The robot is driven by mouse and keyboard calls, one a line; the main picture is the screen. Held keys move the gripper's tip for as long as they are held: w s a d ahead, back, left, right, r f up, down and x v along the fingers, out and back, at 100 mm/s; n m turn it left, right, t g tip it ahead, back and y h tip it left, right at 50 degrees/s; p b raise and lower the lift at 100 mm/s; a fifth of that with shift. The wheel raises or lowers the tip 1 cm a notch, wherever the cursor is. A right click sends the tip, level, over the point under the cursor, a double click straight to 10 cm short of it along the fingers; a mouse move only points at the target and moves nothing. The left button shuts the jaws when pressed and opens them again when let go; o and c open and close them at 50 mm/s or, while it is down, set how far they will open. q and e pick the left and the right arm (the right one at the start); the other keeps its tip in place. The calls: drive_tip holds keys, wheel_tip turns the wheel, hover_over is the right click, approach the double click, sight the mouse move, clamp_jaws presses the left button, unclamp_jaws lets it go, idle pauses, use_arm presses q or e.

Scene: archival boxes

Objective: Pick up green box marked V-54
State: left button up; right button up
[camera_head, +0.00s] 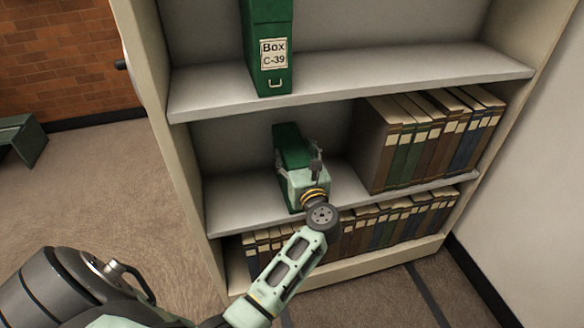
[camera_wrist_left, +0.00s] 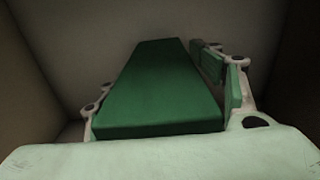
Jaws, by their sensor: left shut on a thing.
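A green box (camera_head: 290,146) stands on the middle shelf, in the left part of the bookcase. Its front and any label are hidden behind my left gripper (camera_head: 303,178), so I cannot read its marking. My left gripper is shut on this box, with its fingers along the box's sides. In the left wrist view the green box (camera_wrist_left: 160,90) fills the space between the fingers of my left gripper (camera_wrist_left: 165,100). My right gripper is not in view.
Another green box (camera_head: 267,50), labelled Box C-39, stands on the shelf above (camera_head: 350,80). Several bound volumes (camera_head: 430,135) fill the right of the middle shelf, and more (camera_head: 370,225) line the bottom shelf. A dark green object (camera_head: 22,140) is at the far left.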

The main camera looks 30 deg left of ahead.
use_arm(q)
clamp_jaws()
drive_tip(key=shift+r, duration=0.15)
